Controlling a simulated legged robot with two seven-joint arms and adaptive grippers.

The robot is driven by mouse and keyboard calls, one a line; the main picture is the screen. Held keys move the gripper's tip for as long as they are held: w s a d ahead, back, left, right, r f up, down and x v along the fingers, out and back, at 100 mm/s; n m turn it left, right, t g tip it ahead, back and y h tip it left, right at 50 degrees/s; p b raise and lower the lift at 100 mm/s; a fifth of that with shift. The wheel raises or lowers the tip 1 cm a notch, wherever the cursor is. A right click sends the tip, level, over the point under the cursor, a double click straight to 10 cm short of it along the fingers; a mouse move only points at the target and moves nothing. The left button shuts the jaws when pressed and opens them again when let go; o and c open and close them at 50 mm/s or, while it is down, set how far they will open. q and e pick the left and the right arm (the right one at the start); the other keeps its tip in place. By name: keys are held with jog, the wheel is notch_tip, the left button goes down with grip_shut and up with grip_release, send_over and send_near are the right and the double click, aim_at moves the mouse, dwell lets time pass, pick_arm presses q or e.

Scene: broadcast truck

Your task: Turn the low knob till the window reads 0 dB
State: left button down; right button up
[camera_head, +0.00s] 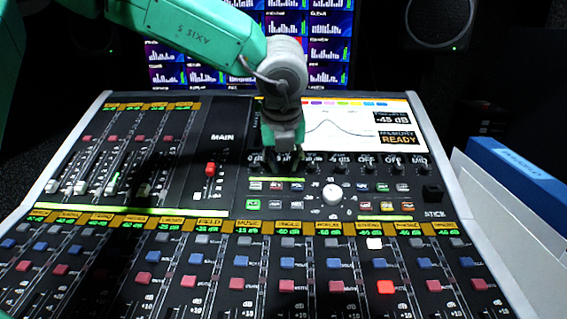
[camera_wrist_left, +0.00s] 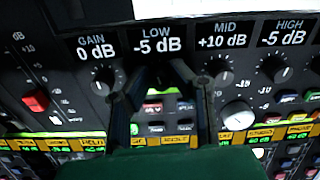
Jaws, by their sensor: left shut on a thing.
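The low window (camera_wrist_left: 157,46) reads -5 dB in the left wrist view. The low knob (camera_wrist_left: 160,76) is just below it, dark and mostly hidden between my fingers. My left gripper (camera_wrist_left: 163,74) is shut on the low knob, with one finger on each side. In the head view my left gripper (camera_head: 284,158) reaches down to the knob row from above, below the console screen. The knob's pointer cannot be made out. My right gripper is not in view.
Beside the low knob are the gain knob (camera_wrist_left: 104,80), its window at 0 dB, the mid knob (camera_wrist_left: 221,78), at +10 dB, and the high knob (camera_wrist_left: 275,69), at -5 dB. A white round knob (camera_head: 332,194) and lit buttons lie below. A blue binder (camera_head: 530,175) stands at right.

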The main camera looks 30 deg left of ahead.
pick_arm(q)
jog(key=shift+s+d+f, duration=0.15)
jog(key=shift+s+f, duration=0.05)
jog(key=c, duration=1.4)
grip_release()
jog(key=shift+r, duration=0.1)
jog(key=shift+c, duration=0.2)
jog(key=shift+d+r, duration=0.1)
jog(key=shift+r, duration=0.2)
jog(key=v, duration=1.1)
jog(key=shift+r, duration=0.25)
jog(key=shift+s+d, duration=0.1)
